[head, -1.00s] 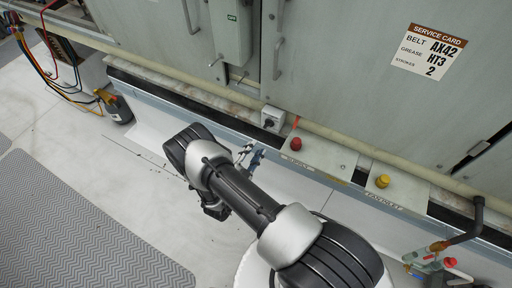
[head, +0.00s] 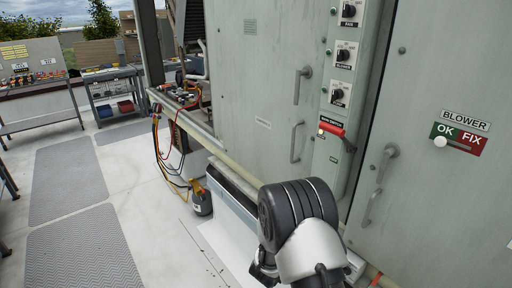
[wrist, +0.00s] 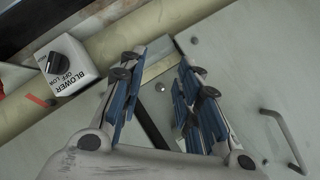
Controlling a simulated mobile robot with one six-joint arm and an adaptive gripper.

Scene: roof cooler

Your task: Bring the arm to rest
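My arm (head: 308,245) reaches in from the bottom of the head view, in front of the pale green cabinet. Its dark joint and silver link hide most of what lies behind. My gripper (wrist: 160,78) shows in the wrist view with its two blue-padded fingers spread apart and nothing held between them. In the head view the gripper's fingers cannot be made out. Beyond the fingers in the wrist view are a pale panel with a bolt and a metal strip; I cannot tell how near they are.
A blower switch box (wrist: 70,63) and a door handle (wrist: 284,140) show in the wrist view. In the head view a red-handled switch (head: 331,130) and a blower OK/FIX sign (head: 459,138) are on the cabinet. A dark bottle (head: 201,198) with hoses stands on the floor. Open floor lies left.

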